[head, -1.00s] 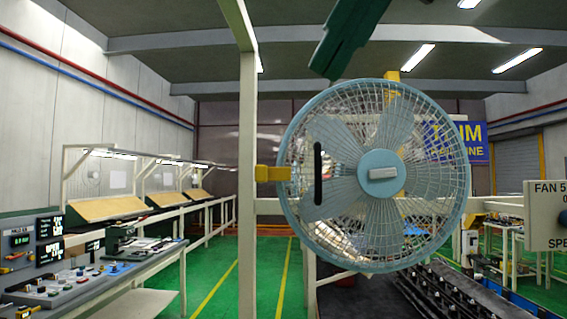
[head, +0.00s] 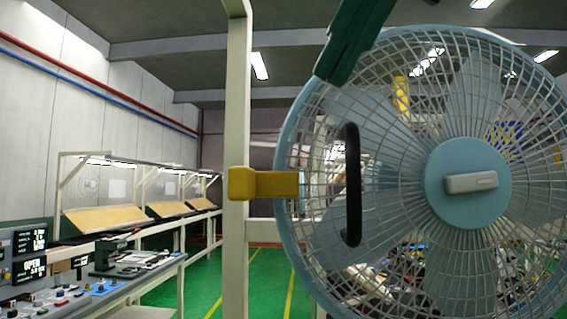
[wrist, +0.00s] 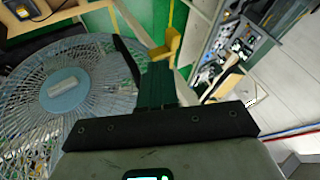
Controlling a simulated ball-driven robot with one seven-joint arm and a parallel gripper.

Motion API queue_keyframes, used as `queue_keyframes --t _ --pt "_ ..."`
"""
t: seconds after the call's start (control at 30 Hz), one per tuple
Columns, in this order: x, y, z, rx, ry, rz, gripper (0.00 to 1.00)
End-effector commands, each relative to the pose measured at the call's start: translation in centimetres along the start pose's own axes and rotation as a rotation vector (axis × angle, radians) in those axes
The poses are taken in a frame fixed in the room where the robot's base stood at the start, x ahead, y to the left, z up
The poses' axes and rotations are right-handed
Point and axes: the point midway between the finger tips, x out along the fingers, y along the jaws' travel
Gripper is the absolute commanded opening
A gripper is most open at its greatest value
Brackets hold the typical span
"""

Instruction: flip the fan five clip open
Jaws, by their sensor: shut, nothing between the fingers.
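The blue fan (head: 466,170) with a wire cage fills the right half of the head view and also shows at left in the wrist view (wrist: 68,90). A yellow clip (head: 262,184) reaches from the pale post across to the fan's left rim; it also shows in the wrist view (wrist: 166,48). A black curved handle (head: 350,184) stands upright on the cage near the clip. My dark green gripper (head: 326,72) is above the clip, in front of the fan's upper left rim, shut and empty. In the wrist view my gripper (wrist: 156,70) points toward the clip, apart from it.
The pale upright post (head: 237,120) stands just left of the fan. A bench with a control panel and displays (head: 60,275) is at lower left, with tilted boards (head: 105,218) behind it. Green floor shows between the benches and the post.

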Motion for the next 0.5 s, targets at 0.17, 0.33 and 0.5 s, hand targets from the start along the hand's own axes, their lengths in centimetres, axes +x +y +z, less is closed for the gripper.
queue_keyframes --t 0.17,0.33,0.5 --pt "0.1 0.0 0.0 0.000 0.000 0.000 0.00" --pt "1.5 0.0 -0.1 0.001 -0.001 0.001 0.00" --pt "4.3 0.0 -0.1 0.000 -0.002 0.001 0.00"
